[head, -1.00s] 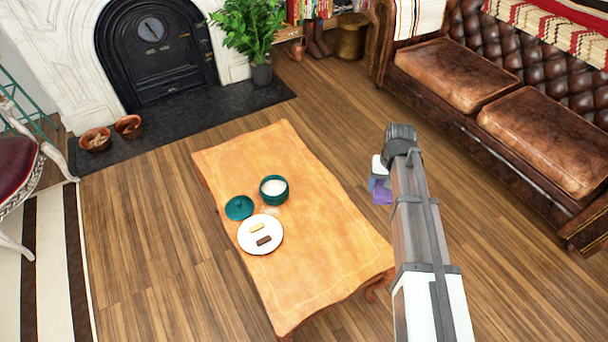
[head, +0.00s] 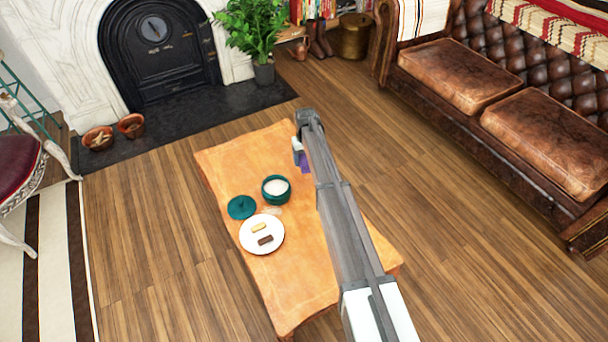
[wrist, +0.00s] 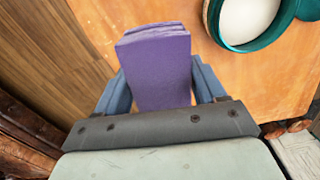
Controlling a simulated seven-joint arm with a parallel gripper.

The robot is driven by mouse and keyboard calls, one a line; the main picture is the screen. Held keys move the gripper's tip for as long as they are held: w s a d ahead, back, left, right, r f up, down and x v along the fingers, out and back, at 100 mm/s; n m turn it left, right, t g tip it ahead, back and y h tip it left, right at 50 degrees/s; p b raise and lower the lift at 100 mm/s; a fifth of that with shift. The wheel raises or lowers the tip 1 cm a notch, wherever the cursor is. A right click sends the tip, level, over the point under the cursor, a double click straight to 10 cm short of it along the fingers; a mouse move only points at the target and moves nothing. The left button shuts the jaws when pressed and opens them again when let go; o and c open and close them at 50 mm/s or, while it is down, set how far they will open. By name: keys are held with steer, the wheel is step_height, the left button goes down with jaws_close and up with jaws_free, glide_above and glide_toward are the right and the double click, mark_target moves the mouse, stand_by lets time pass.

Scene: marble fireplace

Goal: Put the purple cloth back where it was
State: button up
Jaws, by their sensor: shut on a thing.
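The purple cloth (wrist: 157,68) is a folded, block-like piece held between the two blue fingers of my gripper (wrist: 160,88) in the wrist view. In the head view only a small part of the cloth (head: 306,162) shows beside my arm, above the right edge of the wooden table (head: 290,290). My gripper (head: 300,155) is mostly hidden there by my arm. In the wrist view, the table top (wrist: 265,90) lies below the cloth, with the floor to the left. I cannot tell the cloth's exact height above the table.
A teal bowl (head: 275,190) with white contents stands on the table; its rim (wrist: 222,38) is close by in the wrist view. A teal lid (head: 241,207) and a white plate (head: 255,244) with two small bars are nearby. The table's far end is clear.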

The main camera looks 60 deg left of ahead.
steer(key=a, duration=0.1)
steer(key=w+a+n, duration=0.1)
steer(key=a, duration=0.1)
steer(key=shift+w+a+f, duration=0.1)
steer(key=shift+a+f, duration=0.1)
steer(key=shift+a+n, duration=0.1)
steer(key=shift+n, duration=0.4)
steer(key=shift+f, duration=4.95)
steer(key=shift+f, duration=0.2)
steer(key=o, duration=1)
step_height(320, 180, up, 12)
steer(key=shift+r, duration=0.25)
